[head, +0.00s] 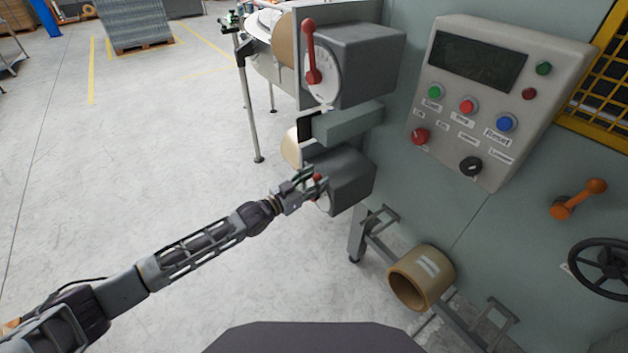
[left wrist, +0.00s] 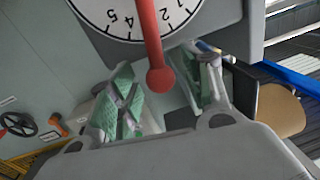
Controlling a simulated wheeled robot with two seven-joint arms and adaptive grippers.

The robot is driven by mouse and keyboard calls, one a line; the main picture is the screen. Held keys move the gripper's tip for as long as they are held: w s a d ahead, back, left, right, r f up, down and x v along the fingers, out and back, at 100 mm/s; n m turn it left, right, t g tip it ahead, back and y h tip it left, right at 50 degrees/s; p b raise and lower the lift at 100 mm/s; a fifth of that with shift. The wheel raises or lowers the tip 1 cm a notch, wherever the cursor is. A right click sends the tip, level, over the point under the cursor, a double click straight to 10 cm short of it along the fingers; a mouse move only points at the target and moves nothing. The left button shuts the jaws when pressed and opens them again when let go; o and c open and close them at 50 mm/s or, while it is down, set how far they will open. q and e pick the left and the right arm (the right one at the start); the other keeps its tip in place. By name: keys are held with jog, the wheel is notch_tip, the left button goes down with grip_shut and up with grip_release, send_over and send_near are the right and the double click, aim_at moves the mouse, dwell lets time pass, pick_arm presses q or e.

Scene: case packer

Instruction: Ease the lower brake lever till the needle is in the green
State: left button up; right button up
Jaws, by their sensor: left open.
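The lower brake unit is a grey box (head: 348,180) on the machine's side, with a red lever on a white dial. In the head view the lower lever (head: 317,177) is mostly hidden by my left gripper (head: 306,186). In the left wrist view the red lever (left wrist: 150,35) crosses the numbered white dial (left wrist: 112,18) and ends in a ball knob. My left gripper (left wrist: 165,92) is open, one green-padded finger on each side of the knob, with gaps visible. No needle or green band can be made out. My right gripper is out of view.
The upper brake unit (head: 365,62) has its own red lever (head: 311,52) above. A control panel (head: 495,100), an orange handle (head: 580,198) and a black handwheel (head: 602,265) are to the right. A cardboard core (head: 420,277) sits below.

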pick_arm(q)
grip_shut()
dwell(0.3)
jog(key=shift+w+a+r+n+b, duration=0.15)
jog(key=shift+w+a+n, duration=0.25)
jog(key=shift+n, duration=0.2)
jog(key=shift+w+a+f+n+b, duration=0.15)
jog(key=shift+w+a+n, duration=0.1)
jog(key=shift+w+n, duration=0.3)
jog(key=shift+r, duration=0.1)
grip_release()
jog(key=shift+s, duration=0.1)
jog(key=shift+a, duration=0.1)
